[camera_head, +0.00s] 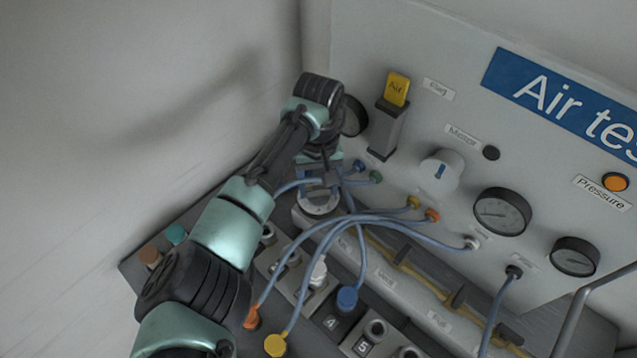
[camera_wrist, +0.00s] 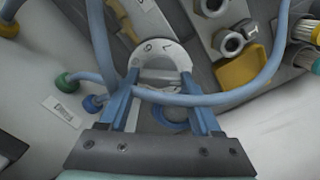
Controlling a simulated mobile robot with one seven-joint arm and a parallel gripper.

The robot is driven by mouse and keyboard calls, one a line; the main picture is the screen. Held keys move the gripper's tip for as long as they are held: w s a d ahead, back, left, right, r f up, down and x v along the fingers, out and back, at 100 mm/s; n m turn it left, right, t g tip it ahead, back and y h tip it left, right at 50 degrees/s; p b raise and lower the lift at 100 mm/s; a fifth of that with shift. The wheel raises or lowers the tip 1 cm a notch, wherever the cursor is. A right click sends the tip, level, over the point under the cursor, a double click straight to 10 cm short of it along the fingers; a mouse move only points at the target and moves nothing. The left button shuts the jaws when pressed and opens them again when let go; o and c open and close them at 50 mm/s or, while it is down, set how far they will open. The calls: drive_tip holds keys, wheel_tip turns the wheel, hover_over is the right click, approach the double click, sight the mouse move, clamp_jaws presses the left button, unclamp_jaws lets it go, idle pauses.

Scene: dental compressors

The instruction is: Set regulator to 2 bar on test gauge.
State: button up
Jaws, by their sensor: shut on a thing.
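The regulator is probably the pale round dial (camera_head: 318,206) with a marked rim, at the left of the ledge below the panel. It also shows in the wrist view (camera_wrist: 160,55), with digits on its rim. My gripper (camera_head: 318,184) is over it from above; in the wrist view its blue fingers (camera_wrist: 160,78) are shut on the dial's knob, one on each side. The knob itself is mostly hidden. Two round gauges, a larger one (camera_head: 502,211) and a smaller one (camera_head: 575,256), sit at the panel's right. I cannot read their values or tell which is the test gauge.
Blue hoses (camera_head: 380,222) loop close to my gripper, and one crosses in front of it in the wrist view (camera_wrist: 190,97). A motor selector knob (camera_head: 440,170) and a yellow-tagged grey holder (camera_head: 388,125) are on the panel. The wall at left is bare.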

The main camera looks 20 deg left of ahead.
drive_tip(key=c, duration=0.4)
